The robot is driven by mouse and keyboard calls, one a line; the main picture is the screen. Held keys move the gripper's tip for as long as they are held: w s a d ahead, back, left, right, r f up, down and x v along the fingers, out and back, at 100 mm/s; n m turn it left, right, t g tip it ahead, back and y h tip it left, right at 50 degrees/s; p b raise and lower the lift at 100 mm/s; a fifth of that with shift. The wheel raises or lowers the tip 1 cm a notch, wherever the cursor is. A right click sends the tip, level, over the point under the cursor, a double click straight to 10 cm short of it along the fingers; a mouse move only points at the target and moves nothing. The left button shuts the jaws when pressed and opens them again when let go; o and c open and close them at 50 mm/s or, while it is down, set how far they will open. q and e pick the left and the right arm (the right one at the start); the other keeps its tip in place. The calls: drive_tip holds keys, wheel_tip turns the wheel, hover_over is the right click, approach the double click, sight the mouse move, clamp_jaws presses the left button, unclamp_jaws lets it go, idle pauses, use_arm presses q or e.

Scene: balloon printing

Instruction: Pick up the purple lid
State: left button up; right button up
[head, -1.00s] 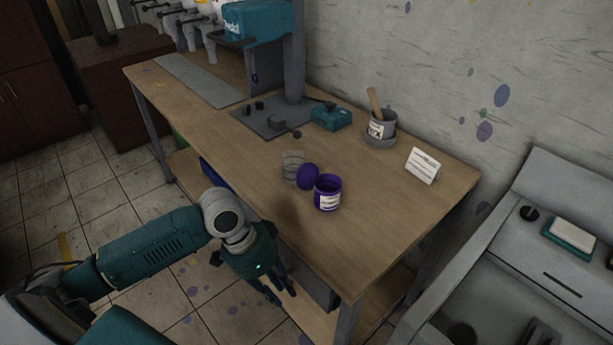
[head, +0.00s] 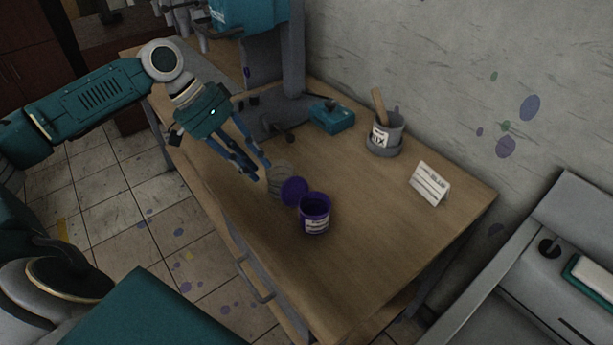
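The purple lid (head: 294,190) is a round disc on the wooden table, right beside the open purple jar (head: 315,217), which has a white label. I cannot tell whether the lid lies flat or leans. My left gripper (head: 261,172) comes in from the upper left, above the table. Its two dark blue fingers are apart with nothing between them, and the tips point down towards the lid, a little to its upper left. My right gripper is not in view.
A grey, round, ribbed object (head: 279,176) sits against the lid's left side. A grey pot with a wooden stick (head: 386,136), a white sign (head: 430,184) and a teal box (head: 331,116) stand farther back. The table's front right (head: 355,265) is clear.

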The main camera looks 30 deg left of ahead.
sight(281, 191)
use_arm(q)
drive_tip(key=p+x, duration=0.1)
drive_tip(key=x, duration=0.3)
drive_tip(key=p+x, duration=0.1)
drive_tip(key=x, duration=0.4)
drive_tip(key=shift+w+d+f, duration=0.15)
drive_tip(key=shift+w+f, duration=0.1)
drive_tip(key=shift+w, duration=0.05)
drive_tip(key=shift+w+d+f, duration=0.1)
drive_tip(key=shift+f, duration=0.1)
drive_tip(key=shift+c, duration=0.7)
drive_tip(key=c, duration=0.4)
clamp_jaws()
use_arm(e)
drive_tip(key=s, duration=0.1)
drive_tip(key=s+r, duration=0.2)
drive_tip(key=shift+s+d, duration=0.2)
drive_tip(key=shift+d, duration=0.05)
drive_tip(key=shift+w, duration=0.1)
